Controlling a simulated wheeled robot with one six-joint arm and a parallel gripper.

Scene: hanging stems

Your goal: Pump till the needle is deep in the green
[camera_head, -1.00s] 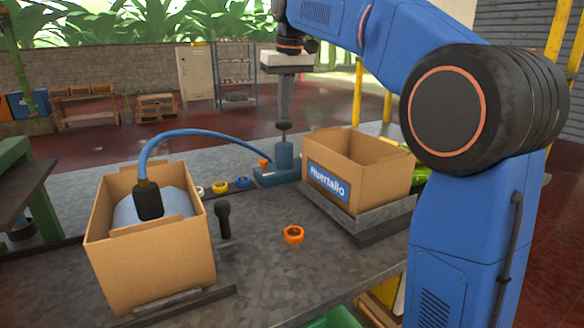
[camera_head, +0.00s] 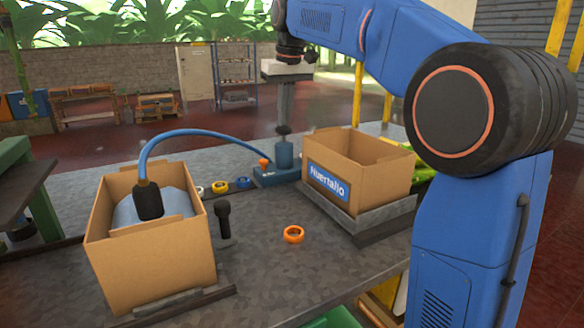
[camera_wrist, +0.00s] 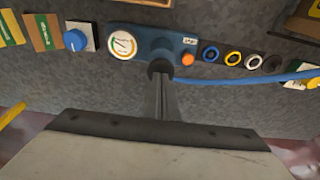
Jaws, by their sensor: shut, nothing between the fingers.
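The blue pump (camera_head: 284,156) stands at the back of the bench, with a dark knob (camera_head: 283,130) on top. My gripper (camera_head: 284,121) is shut and points straight down onto the knob; its fingertips look to be touching or just above it. In the wrist view the shut fingers (camera_wrist: 163,95) end at the dark knob (camera_wrist: 160,69). The round white gauge (camera_wrist: 122,45) is on the pump's blue base, left of the knob. Its dial shows some green, but the needle is too small to read surely. A blue hose (camera_head: 200,135) runs from the pump to a grey-blue bag (camera_head: 172,205) in the left carton.
The left carton (camera_head: 150,262) stands at the front left, and an open Nuertallo carton (camera_head: 380,185) stands right of the pump. An orange ring (camera_head: 293,235) lies on clear bench. A black upright handle (camera_head: 223,218) stands beside the left carton.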

